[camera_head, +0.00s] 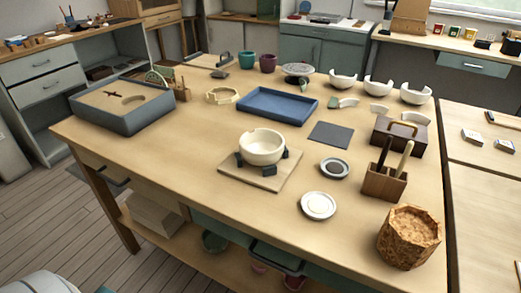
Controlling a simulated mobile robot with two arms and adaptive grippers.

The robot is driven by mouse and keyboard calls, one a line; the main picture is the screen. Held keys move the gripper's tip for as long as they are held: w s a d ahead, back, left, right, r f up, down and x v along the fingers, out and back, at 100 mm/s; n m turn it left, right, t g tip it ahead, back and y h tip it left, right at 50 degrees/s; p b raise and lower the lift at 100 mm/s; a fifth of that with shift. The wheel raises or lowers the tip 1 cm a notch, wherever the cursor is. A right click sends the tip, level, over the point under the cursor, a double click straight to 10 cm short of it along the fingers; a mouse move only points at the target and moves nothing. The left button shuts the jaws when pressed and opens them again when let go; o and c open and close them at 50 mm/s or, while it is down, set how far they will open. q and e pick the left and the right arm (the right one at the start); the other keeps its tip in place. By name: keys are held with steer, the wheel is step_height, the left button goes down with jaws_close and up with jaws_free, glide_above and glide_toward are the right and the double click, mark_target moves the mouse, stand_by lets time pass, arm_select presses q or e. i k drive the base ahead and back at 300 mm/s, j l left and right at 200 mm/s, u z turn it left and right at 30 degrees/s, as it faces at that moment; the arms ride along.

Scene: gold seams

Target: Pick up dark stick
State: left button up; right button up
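The dark stick (383,153) stands in a small wooden holder (383,185) on the right part of the wooden table. It leans slightly, and its lower end is hidden inside the holder. A pale stick (404,157) stands beside it in the same holder, a little to the right. Neither of my grippers shows in the head view.
A rough brown pot (409,240) stands in front of the holder, and a dark box with a handle (402,134) is close behind. A white round dish (318,206) and a cream bowl on a board (250,182) lie left. The front-left table surface is clear.

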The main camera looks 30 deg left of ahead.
mark_target(387, 144)
steer(key=j+z, duration=0.35)
steer(key=k+j+z, duration=0.15)
steer(key=j+z, duration=0.25)
steer(key=k+j+z, duration=0.15)
steer(key=j+z, duration=0.2)
